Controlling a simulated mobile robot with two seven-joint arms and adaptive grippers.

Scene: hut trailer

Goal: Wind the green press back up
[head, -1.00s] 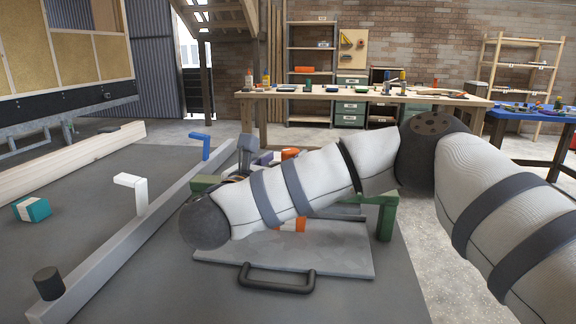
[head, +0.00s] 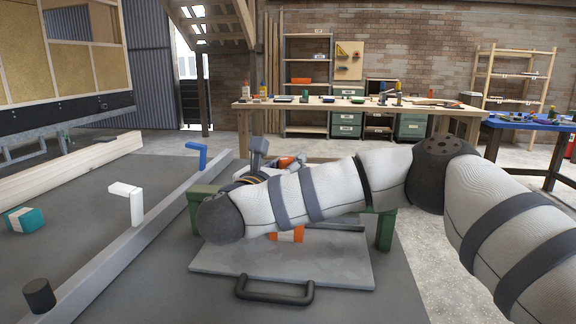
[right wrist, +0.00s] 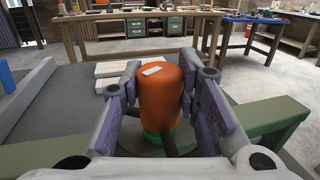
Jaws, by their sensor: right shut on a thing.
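The green press (head: 386,228) stands on a grey plate (head: 330,265) with a dark handle at its front; my right arm hides much of its top. An orange-and-white piece (head: 287,235) shows under its crossbar. My right gripper (right wrist: 160,88) is shut on an upright orange grip (right wrist: 160,95), one purple-padded finger on each side. A green collar and a dark bar show below the grip, above the press's green beam (right wrist: 275,115). In the head view the gripper is mostly behind my arm. My left gripper is not in view.
A grey rail with a white bracket (head: 127,200) and a blue bracket (head: 196,156) runs along the left. A teal block (head: 25,219) lies beyond it. A wooden workbench (head: 350,106) and a blue table (head: 540,124) stand behind. The grey surface in front is clear.

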